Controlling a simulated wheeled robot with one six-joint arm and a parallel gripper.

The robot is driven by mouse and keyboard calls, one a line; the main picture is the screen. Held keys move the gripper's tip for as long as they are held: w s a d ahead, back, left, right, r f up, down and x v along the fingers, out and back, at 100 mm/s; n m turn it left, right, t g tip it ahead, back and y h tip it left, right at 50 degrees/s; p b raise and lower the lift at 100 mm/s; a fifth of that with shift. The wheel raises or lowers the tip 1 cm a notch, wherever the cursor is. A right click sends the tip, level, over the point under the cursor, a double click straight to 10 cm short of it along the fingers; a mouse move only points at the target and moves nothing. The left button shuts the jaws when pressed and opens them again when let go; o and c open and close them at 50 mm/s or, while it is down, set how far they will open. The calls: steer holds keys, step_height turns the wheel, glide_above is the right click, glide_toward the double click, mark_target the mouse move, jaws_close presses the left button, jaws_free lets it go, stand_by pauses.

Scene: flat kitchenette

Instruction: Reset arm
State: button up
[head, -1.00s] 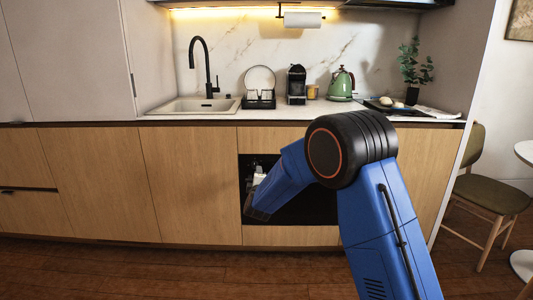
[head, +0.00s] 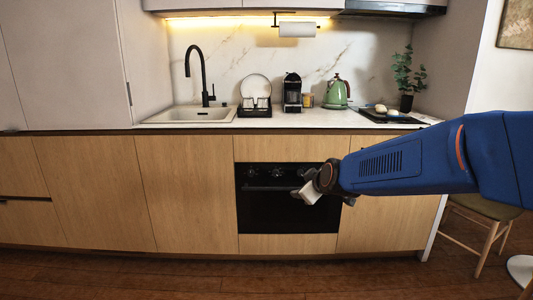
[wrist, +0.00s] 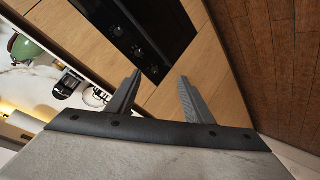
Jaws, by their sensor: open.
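My gripper shows in the wrist view (wrist: 160,97) with its two dark fingers spread apart and nothing between them. In the head view my gripper (head: 308,192) is at the end of my blue arm, which reaches in from the right edge. It is in front of the black built-in oven (head: 270,215), overlapping the right part of its door in the picture. The fingertips are hard to make out in the head view. The oven door looks closed, and its handle and knobs show to the left of my gripper.
The countertop (head: 330,119) carries a sink (head: 190,115), a dish rack (head: 255,108), a coffee machine (head: 292,93), a green kettle (head: 337,93) and a plant (head: 407,75). A chair (head: 485,215) stands at the right. The wooden floor (head: 120,275) before the cabinets is clear.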

steer(key=s+d+f+m+g+h, duration=0.1)
steer(key=s+d, duration=0.4)
steer(key=s, duration=0.8)
steer(key=s+d+f+m+g+h, duration=0.1)
steer(key=s+d+f+m+g, duration=0.2)
steer(key=s, duration=1)
steer(key=s+d+f+m+g+h, duration=0.1)
steer(key=s+d+m, duration=0.5)
steer(key=s, duration=0.8)
step_height(320, 180, down, 2)
steer(key=d+g, duration=0.1)
steer(key=d, duration=0.1)
steer(key=shift+d, duration=0.4)
